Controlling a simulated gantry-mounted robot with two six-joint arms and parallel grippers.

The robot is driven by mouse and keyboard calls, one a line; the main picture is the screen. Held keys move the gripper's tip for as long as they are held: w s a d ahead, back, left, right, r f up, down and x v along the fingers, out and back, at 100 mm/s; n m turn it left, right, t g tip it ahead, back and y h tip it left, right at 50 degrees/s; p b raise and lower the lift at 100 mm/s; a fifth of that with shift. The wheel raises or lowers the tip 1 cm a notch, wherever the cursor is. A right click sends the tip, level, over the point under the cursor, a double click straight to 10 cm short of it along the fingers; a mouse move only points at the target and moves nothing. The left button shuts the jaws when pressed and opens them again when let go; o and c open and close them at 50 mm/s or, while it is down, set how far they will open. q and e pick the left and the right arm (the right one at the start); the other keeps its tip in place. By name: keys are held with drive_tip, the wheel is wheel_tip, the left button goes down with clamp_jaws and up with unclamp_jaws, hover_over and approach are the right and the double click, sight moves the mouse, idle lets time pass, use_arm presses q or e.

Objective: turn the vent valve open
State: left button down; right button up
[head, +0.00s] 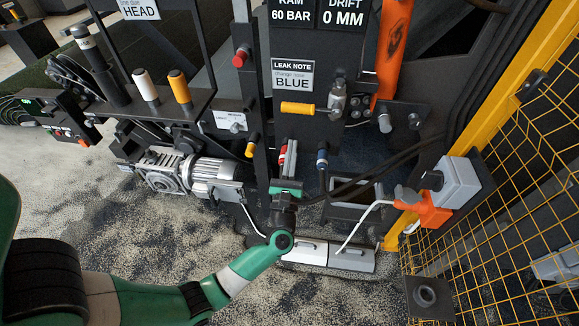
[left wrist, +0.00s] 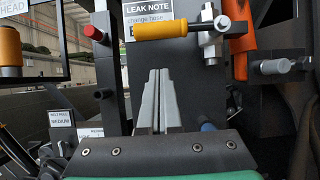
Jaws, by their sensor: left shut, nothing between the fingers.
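A valve with a yellow lever handle (head: 297,109) and a silver body (head: 338,100) is on the dark panel below the LEAK NOTE sign; I take it to be the vent valve. Its handle lies about horizontal, pointing left from the body. In the left wrist view the yellow handle (left wrist: 160,28) crosses above my fingers, and the silver body (left wrist: 211,40) is at its right end. My left gripper (head: 291,147) is shut and empty, its fingers pointing up below the handle. In the wrist view its fingertips (left wrist: 159,73) appear apart from the handle. My right gripper is not in view.
A red button (head: 241,57) is upper left of the valve. A blue-collared hose fitting (head: 322,160) and a red fitting (head: 283,156) are close to my left fingers. An orange cylinder (head: 393,48) stands to the right. Yellow mesh fencing (head: 510,150) bounds the right side.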

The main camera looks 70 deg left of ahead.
sight(312, 109)
use_arm(q)
drive_tip(key=w+a+r+p, duration=0.1)
drive_tip(key=w+a+r, duration=0.1)
drive_tip(key=r, duration=0.3)
drive_tip(key=shift+a, duration=0.55)
drive_tip(key=shift+r, duration=0.1)
